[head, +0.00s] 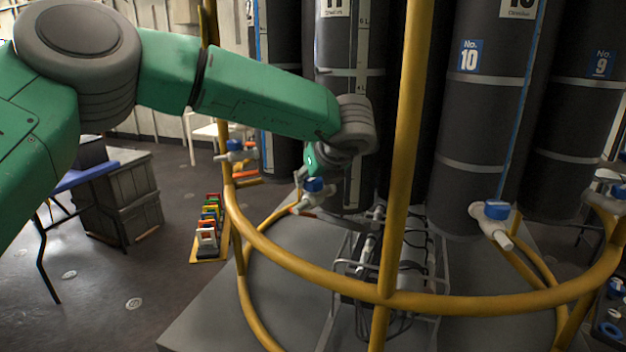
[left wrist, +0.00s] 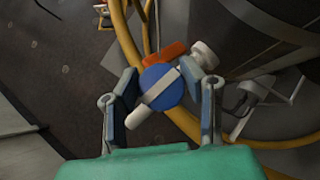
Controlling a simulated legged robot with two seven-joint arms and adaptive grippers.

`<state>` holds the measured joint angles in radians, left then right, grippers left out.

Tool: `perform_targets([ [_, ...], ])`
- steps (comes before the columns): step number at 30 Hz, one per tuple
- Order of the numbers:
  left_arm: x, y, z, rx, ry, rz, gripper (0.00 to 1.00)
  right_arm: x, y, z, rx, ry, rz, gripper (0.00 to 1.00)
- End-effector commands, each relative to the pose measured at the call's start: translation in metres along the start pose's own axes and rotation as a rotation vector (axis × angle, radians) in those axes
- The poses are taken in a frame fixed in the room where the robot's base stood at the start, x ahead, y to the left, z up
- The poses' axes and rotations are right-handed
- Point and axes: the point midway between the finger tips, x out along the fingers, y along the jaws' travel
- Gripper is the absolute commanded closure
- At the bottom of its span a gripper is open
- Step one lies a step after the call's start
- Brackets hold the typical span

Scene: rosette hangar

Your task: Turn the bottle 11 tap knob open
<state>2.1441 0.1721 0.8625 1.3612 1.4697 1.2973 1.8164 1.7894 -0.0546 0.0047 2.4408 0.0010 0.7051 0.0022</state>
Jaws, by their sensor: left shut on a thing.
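Bottle 11 (head: 338,95) is a tall dark cylinder, its number label cut off at the top edge of the head view. In front of its foot is a white tap with a blue knob (head: 313,185). My left arm reaches across to it, and my left gripper is mostly hidden behind its own wrist. In the left wrist view the round blue knob (left wrist: 154,79), crossed by a white bar, sits between the two fingers of my left gripper (left wrist: 162,92). The fingers are shut on its sides. My right gripper is in neither view.
A yellow tubular frame (head: 300,278) rings the bottles, with an upright post (head: 405,150) right of the arm. Other blue-knobbed taps stand at left (head: 236,146) and right (head: 496,211). Bottle 10 (head: 480,120) is to the right. Dark crates (head: 115,200) stand on the left floor.

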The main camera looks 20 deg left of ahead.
Motion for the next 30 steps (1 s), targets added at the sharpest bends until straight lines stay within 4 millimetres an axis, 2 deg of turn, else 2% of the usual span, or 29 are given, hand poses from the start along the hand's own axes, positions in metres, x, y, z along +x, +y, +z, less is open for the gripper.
perform_targets([
  [1, 0.000, -0.001, -0.002, 0.001, 0.003, -0.002, 0.93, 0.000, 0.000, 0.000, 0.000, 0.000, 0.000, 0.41],
  [2, 0.000, -0.001, -0.002, 0.001, 0.003, -0.002, 0.57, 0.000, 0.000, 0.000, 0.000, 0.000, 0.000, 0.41],
  [3, 0.000, -0.001, -0.002, 0.001, 0.003, -0.002, 0.43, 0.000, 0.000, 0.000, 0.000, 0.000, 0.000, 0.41],
  [12, 0.000, -0.001, -0.001, 0.001, 0.002, -0.001, 0.42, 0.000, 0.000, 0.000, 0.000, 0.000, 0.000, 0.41],
  [16, -0.008, -0.001, -0.001, 0.002, 0.001, -0.003, 0.42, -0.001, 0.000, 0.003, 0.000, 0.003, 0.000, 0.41],
  [30, -0.098, -0.002, -0.001, 0.002, 0.000, -0.003, 0.42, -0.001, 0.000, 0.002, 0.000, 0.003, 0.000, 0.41],
])
